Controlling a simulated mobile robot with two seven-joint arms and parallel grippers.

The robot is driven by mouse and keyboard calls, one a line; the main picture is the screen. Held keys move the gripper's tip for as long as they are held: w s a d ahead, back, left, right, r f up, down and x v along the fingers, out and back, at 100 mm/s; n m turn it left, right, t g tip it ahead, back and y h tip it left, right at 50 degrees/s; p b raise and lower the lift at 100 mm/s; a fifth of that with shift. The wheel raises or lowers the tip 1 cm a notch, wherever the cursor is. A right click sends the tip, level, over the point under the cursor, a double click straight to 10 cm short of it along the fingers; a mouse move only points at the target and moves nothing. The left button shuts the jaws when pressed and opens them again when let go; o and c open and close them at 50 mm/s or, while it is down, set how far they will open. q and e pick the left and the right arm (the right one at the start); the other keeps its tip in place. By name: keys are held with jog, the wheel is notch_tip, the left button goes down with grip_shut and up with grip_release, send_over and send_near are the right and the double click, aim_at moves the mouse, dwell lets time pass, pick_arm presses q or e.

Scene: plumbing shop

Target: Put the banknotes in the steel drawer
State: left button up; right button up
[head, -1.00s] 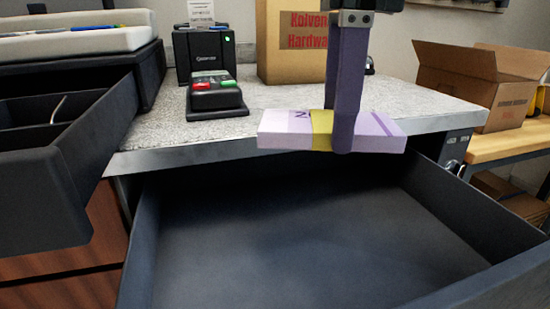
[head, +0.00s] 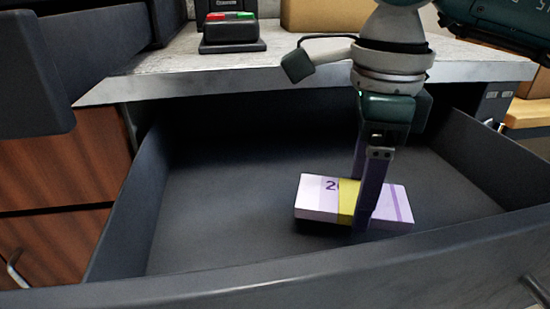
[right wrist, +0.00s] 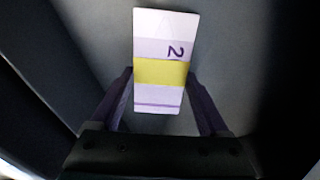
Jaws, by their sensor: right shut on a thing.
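The banknotes (head: 318,200) are a white and lilac bundle with a yellow band. They are inside the open steel drawer (head: 215,225), right of its middle, low over the dark floor. I cannot tell whether they touch the floor. My right gripper (head: 361,215) points down and is shut on the bundle at the band. In the right wrist view the fingers (right wrist: 160,73) clasp both sides of the banknotes (right wrist: 165,25). My left gripper is not in view.
The drawer's front wall (head: 350,265) runs across the foreground. The countertop edge (head: 240,93) overhangs the drawer's back. A dark open tray (head: 45,80) juts out at upper left. The drawer floor left of the bundle is clear.

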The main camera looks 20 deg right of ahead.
notch_tip(320, 180, down, 4)
jog(key=shift+r+b, duration=0.25)
jog(key=shift+b, duration=0.05)
jog(key=o, duration=1.2)
jog(key=shift+f, duration=0.1)
jog(key=shift+o, duration=0.2)
jog(key=shift+r, duration=0.35)
notch_tip(320, 180, up, 11)
jog(key=p, duration=0.2)
jog(key=shift+p, duration=0.3)
jog(key=shift+r, duration=0.35)
